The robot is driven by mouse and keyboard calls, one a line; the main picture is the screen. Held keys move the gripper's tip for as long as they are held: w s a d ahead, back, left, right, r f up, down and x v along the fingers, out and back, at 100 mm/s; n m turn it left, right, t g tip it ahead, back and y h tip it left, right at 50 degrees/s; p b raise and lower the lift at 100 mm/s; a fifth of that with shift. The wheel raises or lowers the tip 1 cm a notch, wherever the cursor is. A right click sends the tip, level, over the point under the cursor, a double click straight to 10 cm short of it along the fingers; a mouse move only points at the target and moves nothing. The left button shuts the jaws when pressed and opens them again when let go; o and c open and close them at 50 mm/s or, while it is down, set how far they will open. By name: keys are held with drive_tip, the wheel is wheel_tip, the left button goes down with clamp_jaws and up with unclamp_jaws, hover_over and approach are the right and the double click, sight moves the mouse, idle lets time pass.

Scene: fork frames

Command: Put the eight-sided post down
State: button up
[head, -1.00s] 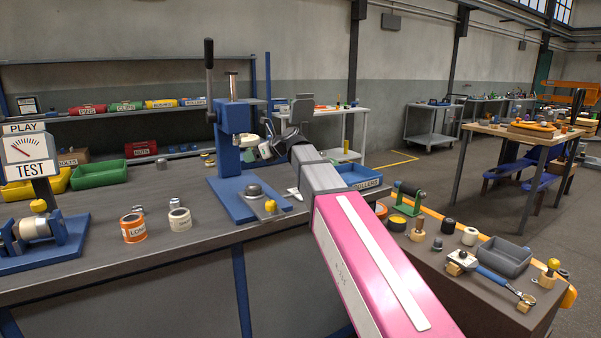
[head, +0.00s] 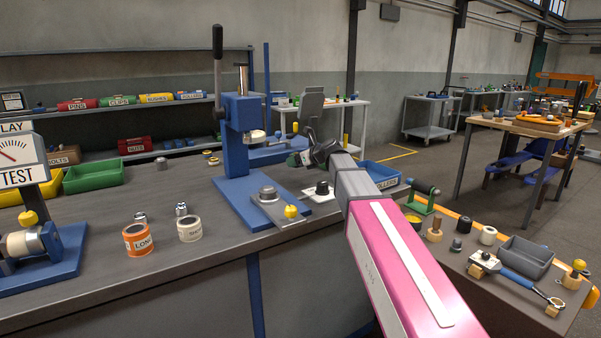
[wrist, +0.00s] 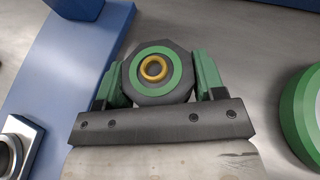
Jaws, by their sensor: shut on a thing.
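The eight-sided post (wrist: 136,92) is dark, with a green ring and a gold ring in the middle of its end. It sits between the green fingers of my gripper (wrist: 155,80) in the wrist view, which are shut on its sides. Below it is a grey metal surface; I cannot tell whether the post touches it. In the head view my gripper (head: 303,157) is small and partly hidden by my wrist, to the right of the blue press. The post cannot be clearly made out there.
The blue press (head: 236,135) stands left of my gripper. A white plate with a black knob (head: 322,188) lies in front. A blue bin (head: 380,172) is to the right. In the wrist view a green round part (wrist: 302,108) lies close on the right, and a blue base (wrist: 55,75) on the left.

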sight(300, 177)
drive_tip(key=shift+w+d+f, duration=0.65)
drive_tip(key=shift+w, duration=0.25)
drive_tip(key=shift+f, duration=2)
drive_tip(key=shift+f, duration=0.15)
drive_tip(key=shift+f, duration=0.1)
